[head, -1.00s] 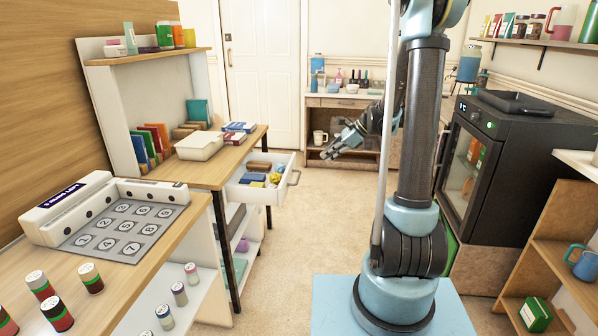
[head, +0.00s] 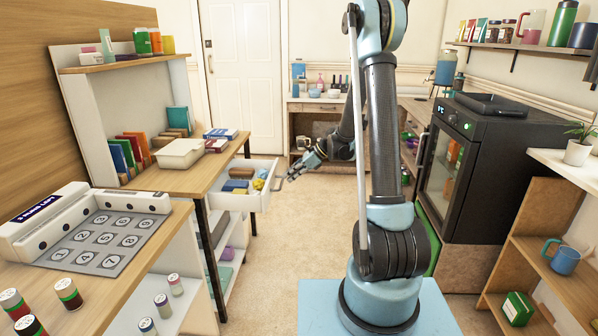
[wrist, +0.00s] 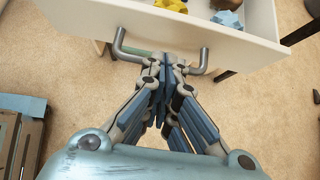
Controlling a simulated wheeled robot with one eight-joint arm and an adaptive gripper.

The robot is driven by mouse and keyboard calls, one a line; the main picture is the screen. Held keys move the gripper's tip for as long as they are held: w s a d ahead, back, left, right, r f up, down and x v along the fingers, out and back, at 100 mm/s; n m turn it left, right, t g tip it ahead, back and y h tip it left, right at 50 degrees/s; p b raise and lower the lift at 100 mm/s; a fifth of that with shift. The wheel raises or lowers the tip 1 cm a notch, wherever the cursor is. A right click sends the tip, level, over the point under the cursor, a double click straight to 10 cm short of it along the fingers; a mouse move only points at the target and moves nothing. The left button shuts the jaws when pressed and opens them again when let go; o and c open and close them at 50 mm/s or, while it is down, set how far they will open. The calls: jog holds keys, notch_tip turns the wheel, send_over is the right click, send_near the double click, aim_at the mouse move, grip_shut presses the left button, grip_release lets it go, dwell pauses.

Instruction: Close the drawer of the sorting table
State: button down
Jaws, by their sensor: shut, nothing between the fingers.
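The sorting table (head: 158,183) has a wooden top and stands at the left in the head view. Its white drawer (head: 236,203) is pulled out to the right and holds several small items. The drawer front fills the top of the wrist view (wrist: 225,42). A grey bar handle (wrist: 120,46) is on the front; it also shows in the head view (head: 279,180). My gripper (wrist: 164,60) is shut and empty, its fingertips in front of the handle's middle, hiding part of it. I cannot tell whether they touch. In the head view my gripper (head: 293,173) is just right of the handle.
A nearer table (head: 150,235) with a number pad and several small jars stands at the front left. A black oven-like appliance (head: 497,165) and wooden shelf (head: 545,240) are at the right. Open floor (head: 270,260) lies between.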

aim_at(273, 182)
jog(key=shift+w+a+r, duration=0.1)
jog(key=shift+w+a, duration=0.05)
jog(key=shift+a, duration=1.75)
